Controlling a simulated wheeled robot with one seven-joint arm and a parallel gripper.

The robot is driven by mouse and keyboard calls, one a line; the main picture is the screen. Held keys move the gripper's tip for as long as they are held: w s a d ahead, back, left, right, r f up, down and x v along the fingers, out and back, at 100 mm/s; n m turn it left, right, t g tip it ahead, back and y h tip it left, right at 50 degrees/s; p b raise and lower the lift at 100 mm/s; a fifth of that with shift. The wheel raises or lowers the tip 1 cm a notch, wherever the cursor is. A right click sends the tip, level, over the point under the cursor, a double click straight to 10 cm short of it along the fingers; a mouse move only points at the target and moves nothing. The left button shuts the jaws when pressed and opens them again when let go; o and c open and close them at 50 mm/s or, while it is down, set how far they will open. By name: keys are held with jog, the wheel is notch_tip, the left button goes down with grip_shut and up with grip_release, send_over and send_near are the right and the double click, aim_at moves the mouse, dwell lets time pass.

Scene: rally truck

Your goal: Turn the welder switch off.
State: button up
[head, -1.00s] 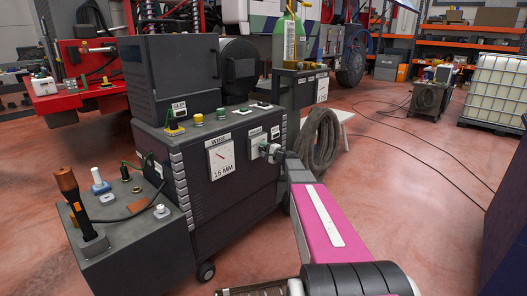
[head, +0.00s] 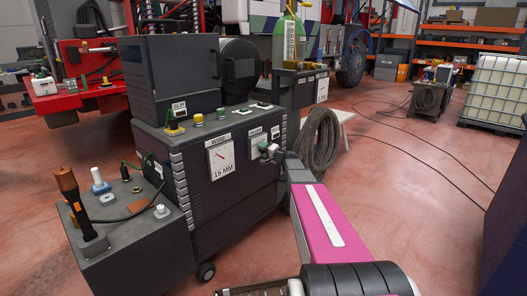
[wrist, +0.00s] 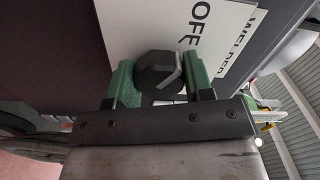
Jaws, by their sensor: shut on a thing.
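The welder switch is a dark faceted knob (wrist: 153,68) with a pale mark line, on a white plate (wrist: 228,35) in the wrist view. In the head view my gripper (head: 269,151) reaches the front of the dark welding machine (head: 240,190). There it hides the knob and part of the plate (head: 256,143).
A wire gauge (head: 221,158) is left of the switch on the same front. A side shelf (head: 135,235) with a torch and plugs stands at front left. A coiled hose (head: 323,140) hangs just right of my gripper. Open floor (head: 410,190) lies to the right.

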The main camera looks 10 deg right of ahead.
jog(key=o, duration=0.9)
jog(key=shift+s+d, duration=0.1)
jog(key=shift+s, duration=0.05)
jog(key=v, duration=1)
jog(key=shift+s+d, duration=0.15)
jog(key=shift+s, duration=0.1)
jog(key=shift+f, duration=0.1)
